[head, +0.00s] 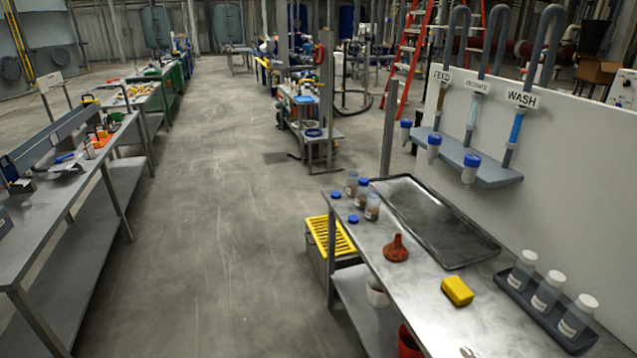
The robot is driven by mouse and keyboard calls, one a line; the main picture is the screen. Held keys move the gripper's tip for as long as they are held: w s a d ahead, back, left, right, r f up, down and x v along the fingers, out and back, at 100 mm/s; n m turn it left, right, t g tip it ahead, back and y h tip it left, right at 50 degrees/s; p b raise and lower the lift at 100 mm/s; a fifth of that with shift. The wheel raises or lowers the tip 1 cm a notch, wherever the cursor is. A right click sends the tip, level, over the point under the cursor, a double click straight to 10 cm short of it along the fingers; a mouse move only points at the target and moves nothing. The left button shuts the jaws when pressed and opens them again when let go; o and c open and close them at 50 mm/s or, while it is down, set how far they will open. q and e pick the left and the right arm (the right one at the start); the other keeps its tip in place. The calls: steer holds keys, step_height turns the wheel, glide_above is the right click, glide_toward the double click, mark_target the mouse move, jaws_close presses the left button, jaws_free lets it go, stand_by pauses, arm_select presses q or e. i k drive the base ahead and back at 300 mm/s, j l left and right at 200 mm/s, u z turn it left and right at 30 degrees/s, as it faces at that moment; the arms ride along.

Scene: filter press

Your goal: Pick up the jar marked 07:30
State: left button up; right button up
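Three small jars with brownish contents stand at the far left corner of the steel bench on the right: a back jar (352,184), a middle one with a blue lid (362,184) and a front one (373,207). Three clear jars with pale lids and white labels stand in a dark tray (537,317) at the right: a left jar (522,270), a middle jar (548,291) and a right jar (577,317). The label writing is too small to read, so I cannot tell which jar is marked 07:30. Neither of my grippers is in view.
The bench also holds loose blue lids (353,219), a red-brown funnel (396,248), a yellow sponge (457,291) and a dark shallow tray (425,222). Behind it, a white panel (570,175) carries FEED and WASH pipes. Open floor (220,220) lies left of the bench.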

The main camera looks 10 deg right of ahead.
mark_target(361, 193)
steer(key=i+j+u, duration=0.1)
steer(key=i, duration=0.7)
steer(key=i+j+u, duration=0.1)
steer(key=i, duration=0.65)
steer(key=i+j+z, duration=0.1)
steer(key=i+z, duration=0.25)
steer(key=i+j+z, duration=0.2)
steer(key=i+z, duration=0.2)
steer(key=i+j+z, duration=0.35)
steer(key=k+l, duration=0.05)
steer(key=k, duration=0.05)
